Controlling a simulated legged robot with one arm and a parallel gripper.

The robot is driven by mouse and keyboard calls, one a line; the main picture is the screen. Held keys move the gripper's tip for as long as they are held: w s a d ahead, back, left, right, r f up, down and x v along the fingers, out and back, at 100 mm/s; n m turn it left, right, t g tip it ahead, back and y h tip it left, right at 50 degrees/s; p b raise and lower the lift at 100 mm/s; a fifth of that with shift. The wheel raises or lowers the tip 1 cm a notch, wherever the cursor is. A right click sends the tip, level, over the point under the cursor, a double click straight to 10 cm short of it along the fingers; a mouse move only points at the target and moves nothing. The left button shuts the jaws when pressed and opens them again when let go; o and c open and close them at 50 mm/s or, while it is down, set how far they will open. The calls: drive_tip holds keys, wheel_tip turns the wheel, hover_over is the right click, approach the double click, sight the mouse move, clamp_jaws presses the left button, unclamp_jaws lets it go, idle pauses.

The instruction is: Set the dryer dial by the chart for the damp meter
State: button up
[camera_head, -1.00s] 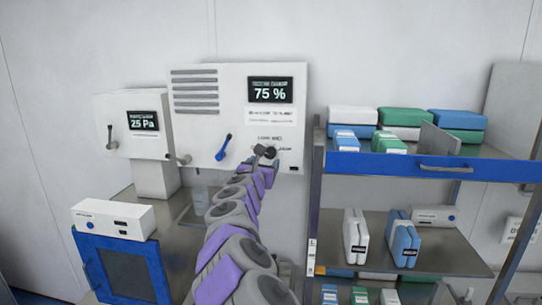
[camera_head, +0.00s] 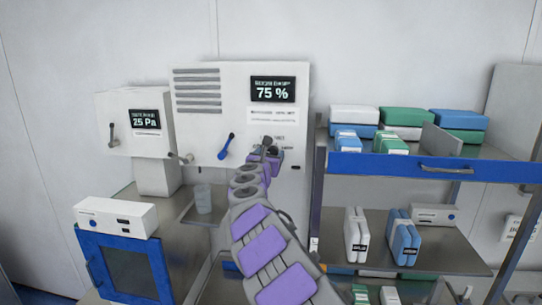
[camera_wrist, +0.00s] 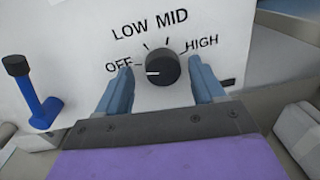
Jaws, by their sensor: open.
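The dryer (camera_head: 200,140) is a white wall-mounted cabinet with a dark display (camera_head: 272,89) reading 75 %. A small white chart label (camera_head: 276,115) sits below the display, its print too small to read. In the wrist view the dark round dial (camera_wrist: 163,68) is marked OFF, LOW, MID and HIGH. Its white pointer line points left, near OFF. My gripper (camera_wrist: 160,70) is open, with one blue-grey finger on each side of the dial. I cannot tell whether either finger touches it. In the head view my gripper (camera_head: 266,156) largely hides the dial.
A blue lever (camera_head: 226,147) stands left of the dial and shows in the wrist view (camera_wrist: 38,95). A unit reading 25 Pa (camera_head: 135,145) is at the left. A shelf rack (camera_head: 430,168) with several packs stands close on the right. A cup (camera_head: 203,199) sits below the dryer.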

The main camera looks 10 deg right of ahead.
drive_tip(key=shift+d, duration=0.4)
drive_tip(key=c, duration=0.6)
drive_tip(key=shift+a, duration=0.15)
drive_tip(key=c, duration=0.5)
drive_tip(key=shift+o, duration=0.2)
